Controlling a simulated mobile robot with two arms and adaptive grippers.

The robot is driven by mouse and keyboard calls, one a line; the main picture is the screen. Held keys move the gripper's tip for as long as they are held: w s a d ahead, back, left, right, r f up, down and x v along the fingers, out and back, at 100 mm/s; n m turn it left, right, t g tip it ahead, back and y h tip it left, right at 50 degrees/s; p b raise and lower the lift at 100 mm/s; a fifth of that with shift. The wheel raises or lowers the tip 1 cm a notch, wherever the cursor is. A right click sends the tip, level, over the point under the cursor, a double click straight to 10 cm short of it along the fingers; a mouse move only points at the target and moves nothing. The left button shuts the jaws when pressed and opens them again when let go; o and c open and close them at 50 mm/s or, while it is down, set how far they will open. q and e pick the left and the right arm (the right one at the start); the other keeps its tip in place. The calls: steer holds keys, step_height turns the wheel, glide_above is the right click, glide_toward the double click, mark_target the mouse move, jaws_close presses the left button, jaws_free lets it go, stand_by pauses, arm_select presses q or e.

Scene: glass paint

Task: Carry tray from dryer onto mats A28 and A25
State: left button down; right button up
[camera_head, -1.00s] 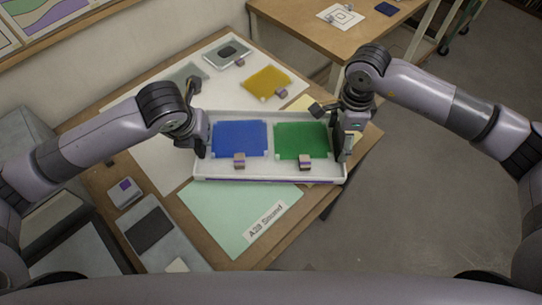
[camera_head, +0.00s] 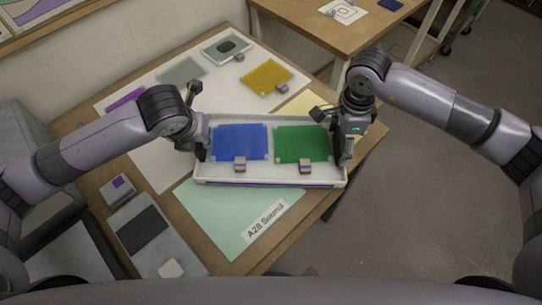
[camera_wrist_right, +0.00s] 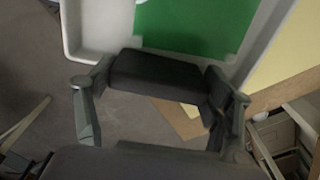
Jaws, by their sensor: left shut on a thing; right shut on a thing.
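The white tray (camera_head: 215,177) is held between my two grippers over the table. It carries a blue glass pane (camera_head: 240,143) on its left and a green glass pane (camera_head: 301,144) on its right, each with a small block at its front edge. My left gripper (camera_head: 200,145) is shut on the tray's left end. My right gripper (camera_head: 342,146) is shut on its right end; the right wrist view shows the tray's rim (camera_wrist_right: 72,30) by the fingers. The pale green mat labelled A28 (camera_head: 225,222) lies in front of and partly under the tray. Mat A25's label is not visible.
Behind the tray lie a yellow pane (camera_head: 266,81) and a grey pane with a dark oval (camera_head: 227,47). A pale yellow sheet (camera_head: 303,104) is partly hidden behind the tray. A grey box with a dark panel (camera_head: 146,232) stands front left.

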arm_select(q)
steer(key=shift+w+f+b, duration=0.1)
steer(key=shift+f+b, duration=0.4)
steer(key=shift+f, duration=0.1)
arm_select(e)
steer(key=shift+f, duration=0.7)
arm_select(q)
steer(key=c, duration=2)
jaws_free()
steer(key=shift+f, duration=0.2)
arm_select(e)
steer(key=o, duration=1.1)
steer(key=shift+f, duration=0.15)
arm_select(q)
steer(key=shift+o, duration=0.8)
steer(key=shift+r, duration=0.15)
arm_select(e)
steer(key=shift+o, duration=0.7)
arm_select(q)
steer(key=o, duration=0.3)
arm_select(e)
steer(key=o, duration=0.3)
steer(key=shift+o, duration=0.2)
